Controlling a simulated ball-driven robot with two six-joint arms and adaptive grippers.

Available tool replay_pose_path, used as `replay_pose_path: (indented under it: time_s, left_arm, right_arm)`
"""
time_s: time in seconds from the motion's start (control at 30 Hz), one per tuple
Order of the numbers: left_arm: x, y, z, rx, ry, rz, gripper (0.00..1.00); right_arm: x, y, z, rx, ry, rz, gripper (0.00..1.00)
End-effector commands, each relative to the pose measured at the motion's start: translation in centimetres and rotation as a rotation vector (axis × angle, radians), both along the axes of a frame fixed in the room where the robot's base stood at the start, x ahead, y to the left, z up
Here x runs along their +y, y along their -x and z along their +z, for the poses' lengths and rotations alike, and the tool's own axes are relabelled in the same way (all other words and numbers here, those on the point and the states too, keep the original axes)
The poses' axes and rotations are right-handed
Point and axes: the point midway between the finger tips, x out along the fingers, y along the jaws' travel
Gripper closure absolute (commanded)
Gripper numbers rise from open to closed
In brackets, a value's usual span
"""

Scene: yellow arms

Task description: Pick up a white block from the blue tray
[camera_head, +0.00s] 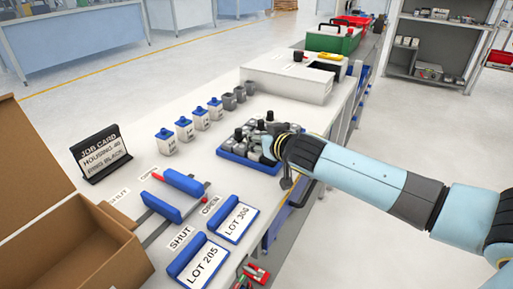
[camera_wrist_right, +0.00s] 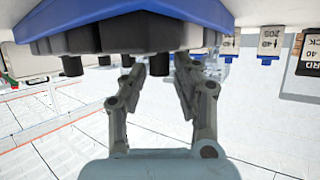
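The blue tray (camera_head: 238,157) stands on the white bench and holds several black, grey and white blocks. In the right wrist view, which looks upside down, its blue rim (camera_wrist_right: 200,12) crosses the top. A white block (camera_head: 267,146) shows at the tray's right side, partly covered by my right gripper (camera_head: 283,145). In the wrist view my right gripper (camera_wrist_right: 158,78) has its two fingers apart, with dark block tops (camera_wrist_right: 158,64) near and between them. I see no block held. My left gripper is not in view.
Several white blue-topped containers (camera_head: 184,130) and grey cups (camera_head: 229,101) stand behind the tray. Left are a job card (camera_head: 101,152), a blue slide fixture (camera_head: 160,205) and a cardboard box (camera_head: 78,245). Blue lot trays (camera_head: 236,220) lie in front. A white machine (camera_head: 290,77) stands behind.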

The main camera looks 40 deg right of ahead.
Motion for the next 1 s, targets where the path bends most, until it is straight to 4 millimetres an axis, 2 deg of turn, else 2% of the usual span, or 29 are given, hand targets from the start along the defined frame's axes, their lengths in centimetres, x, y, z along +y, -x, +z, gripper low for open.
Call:
replay_pose_path:
  time_s: [0.03,0.2,0.67,0.77,0.93,1.0]
  left_arm:
    - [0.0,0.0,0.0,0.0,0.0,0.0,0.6]
    - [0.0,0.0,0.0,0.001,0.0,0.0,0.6]
    - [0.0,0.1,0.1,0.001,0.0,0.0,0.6]
    - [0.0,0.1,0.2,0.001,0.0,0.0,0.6]
    - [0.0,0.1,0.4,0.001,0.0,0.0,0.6]
    - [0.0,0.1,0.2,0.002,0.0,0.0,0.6]
  right_arm:
    - [0.0,0.0,0.0,0.0,0.0,0.0,0.78]
    - [0.0,0.0,0.0,0.0,0.0,0.0,1.0]
    - [0.0,0.0,0.6,-0.001,0.002,-0.001,1.0]
    - [0.0,0.0,1.6,-0.003,0.001,0.0,1.0]
    - [0.0,0.0,4.6,-0.005,0.002,0.001,1.0]
    - [-1.8,0.3,5.1,0.001,0.011,0.001,1.0]
